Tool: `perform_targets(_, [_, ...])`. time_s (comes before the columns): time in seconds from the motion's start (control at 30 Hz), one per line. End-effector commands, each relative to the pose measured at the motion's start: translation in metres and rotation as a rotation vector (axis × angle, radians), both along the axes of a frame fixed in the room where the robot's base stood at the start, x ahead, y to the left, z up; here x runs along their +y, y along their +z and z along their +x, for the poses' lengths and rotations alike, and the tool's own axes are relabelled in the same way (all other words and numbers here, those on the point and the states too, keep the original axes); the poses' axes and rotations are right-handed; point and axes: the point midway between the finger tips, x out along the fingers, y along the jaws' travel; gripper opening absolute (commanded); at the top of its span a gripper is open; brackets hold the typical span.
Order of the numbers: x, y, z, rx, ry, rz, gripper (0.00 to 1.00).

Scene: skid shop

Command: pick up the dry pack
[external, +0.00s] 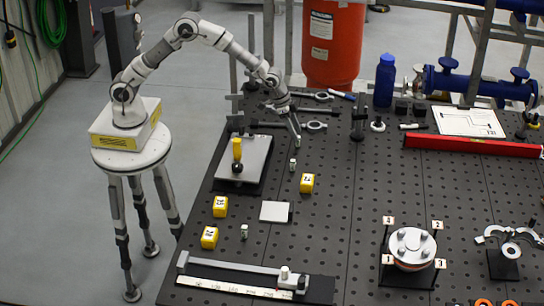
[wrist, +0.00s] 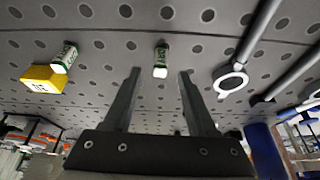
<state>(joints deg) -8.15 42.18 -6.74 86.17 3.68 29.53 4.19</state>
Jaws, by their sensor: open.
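The other canister (external: 244,231) is nearer the front, right of a yellow block. In the wrist view one canister (wrist: 161,60) appears between the open fingertips (wrist: 159,72), apart from them. The second canister (wrist: 64,57) is at the left beside a yellow block. My gripper is open and empty above the table.
Yellow blocks (external: 307,183) and a pale square plate (external: 275,211) lie around the canisters. A ring-ended tool (wrist: 230,80) is right of the fingers in the wrist view.

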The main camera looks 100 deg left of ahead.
Motion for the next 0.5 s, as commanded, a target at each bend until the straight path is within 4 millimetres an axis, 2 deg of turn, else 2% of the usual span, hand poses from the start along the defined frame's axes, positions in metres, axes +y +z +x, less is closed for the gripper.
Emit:
perform_targets(0.03, [0.000, -0.009, 0.001, 0.004, 0.000, 0.000, 0.57])
perform_targets(0.2, [-0.001, -0.025, 0.009, 0.001, -0.001, 0.000, 0.57])
perform_targets(0.5, [-0.001, -0.029, 0.010, 0.000, 0.000, 0.000, 0.57])
